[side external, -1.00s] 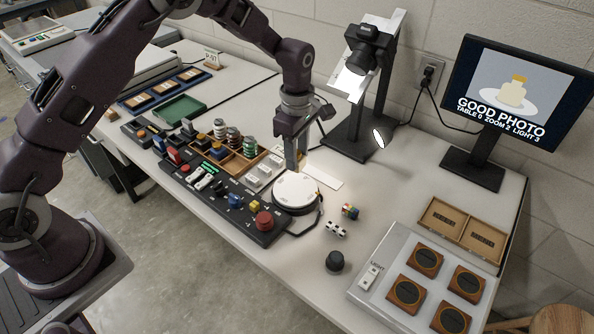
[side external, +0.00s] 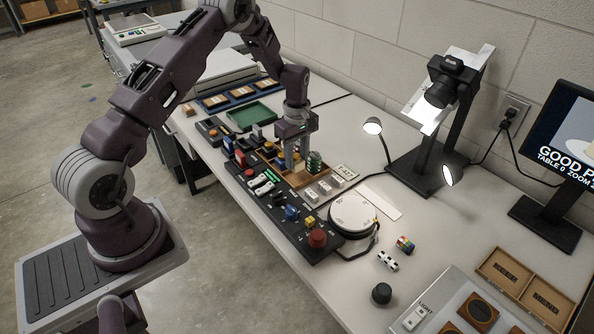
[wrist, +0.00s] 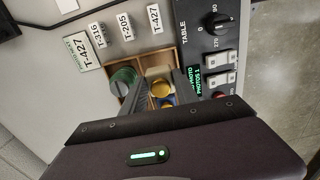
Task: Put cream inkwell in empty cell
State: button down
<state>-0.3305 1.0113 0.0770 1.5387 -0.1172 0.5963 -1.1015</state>
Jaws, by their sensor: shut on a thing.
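The cream inkwell (wrist: 157,72) with its yellow cap shows between my fingers in the wrist view. My gripper (wrist: 161,92) is shut on it, over the divided wooden tray (wrist: 176,54). In the side view my gripper (side external: 292,164) is low over the tray (side external: 271,178), and its fingers hide the inkwell. A green ribbed inkwell (wrist: 123,76) stands in the cell beside it; it also shows right of my fingers in the side view (side external: 315,160). I cannot tell whether the cream inkwell touches the tray floor.
White number tags (side external: 338,182) stand along the tray's right side. A black control panel (side external: 285,212) with knobs and a red button runs along its front. The round white turntable (side external: 353,212) is bare. A small lamp (side external: 373,127) stands behind.

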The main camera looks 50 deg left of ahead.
aim_at(297, 168)
jog(key=shift+f, duration=2)
jog(key=shift+f, duration=0.2)
jog(key=c, duration=1.2)
grip_release()
